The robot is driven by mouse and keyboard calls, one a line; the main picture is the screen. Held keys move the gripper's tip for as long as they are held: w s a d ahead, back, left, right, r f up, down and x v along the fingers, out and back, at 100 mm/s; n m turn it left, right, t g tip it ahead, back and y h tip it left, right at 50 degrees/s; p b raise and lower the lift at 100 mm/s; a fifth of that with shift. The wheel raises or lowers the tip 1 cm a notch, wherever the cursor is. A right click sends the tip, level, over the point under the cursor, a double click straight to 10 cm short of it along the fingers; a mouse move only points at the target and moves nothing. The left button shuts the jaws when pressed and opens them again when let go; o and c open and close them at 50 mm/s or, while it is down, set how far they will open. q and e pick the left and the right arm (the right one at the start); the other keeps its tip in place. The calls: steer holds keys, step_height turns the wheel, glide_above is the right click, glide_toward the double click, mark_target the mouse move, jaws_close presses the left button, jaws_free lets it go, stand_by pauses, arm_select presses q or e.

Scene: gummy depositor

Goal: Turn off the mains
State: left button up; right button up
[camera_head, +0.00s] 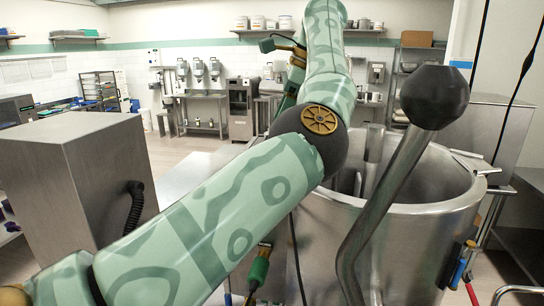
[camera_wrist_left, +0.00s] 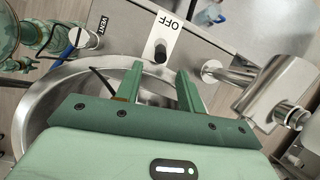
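In the left wrist view, a black knob (camera_wrist_left: 160,54) sits on a white plate marked OFF (camera_wrist_left: 168,28), which reads upside down, on a steel box (camera_wrist_left: 205,37). My left gripper (camera_wrist_left: 158,76) is open. Its two green fingers are spread apart, with the knob just beyond and between their tips. I cannot tell whether either finger touches it. In the head view my left arm crosses from lower left and leaves at the top; its gripper cannot be made out there. The knob and OFF plate cannot be made out there either. My right gripper is not in view.
A large steel kettle (camera_head: 425,235) stands at right, with a black ball-ended lever (camera_head: 435,97) in front. A VENT label (camera_wrist_left: 103,25) and a steel pipe fitting (camera_wrist_left: 270,95) flank the knob. A steel cabinet (camera_head: 60,190) stands at left. Open floor lies behind.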

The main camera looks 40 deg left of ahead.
arm_select(q)
steer(key=b+x, duration=0.1)
steer(key=x, duration=0.4)
steer(key=shift+s+a+f, duration=0.1)
steer(key=shift+a+f, duration=0.1)
steer(key=shift+f, duration=0.15)
jaws_close()
